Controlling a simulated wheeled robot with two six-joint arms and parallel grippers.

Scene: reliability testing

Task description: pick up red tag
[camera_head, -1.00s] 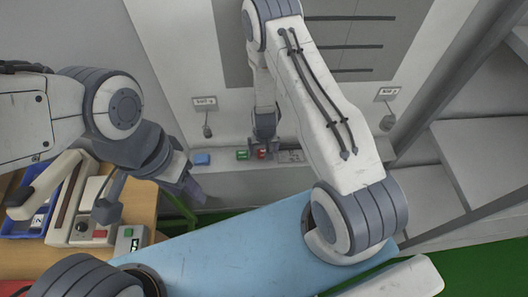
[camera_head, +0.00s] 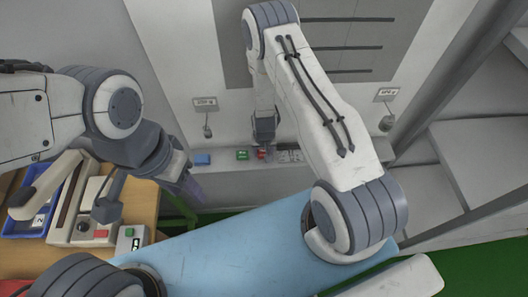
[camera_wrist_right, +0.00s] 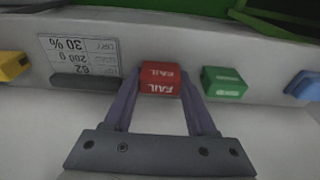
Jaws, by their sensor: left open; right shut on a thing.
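The red tag (camera_wrist_right: 160,80), a small block marked "FAIL", sits between the two fingers of my right gripper (camera_wrist_right: 160,95) in the right wrist view. The fingers are shut on its sides. In the head view the red tag (camera_head: 261,153) is partly hidden by my right gripper (camera_head: 263,142), at the grey ledge on the back wall. I cannot tell whether it touches the ledge. My left gripper (camera_head: 188,186) is open and empty over the gap between the wooden table and the ledge.
A green tag (camera_wrist_right: 224,84) and a blue tag (camera_wrist_right: 303,85) stand beside the red one; a yellow tag (camera_wrist_right: 12,66) and a printed label (camera_wrist_right: 80,55) are on its other side. The wooden table (camera_head: 140,203) holds a blue tray (camera_head: 22,225) and a control box (camera_head: 130,240).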

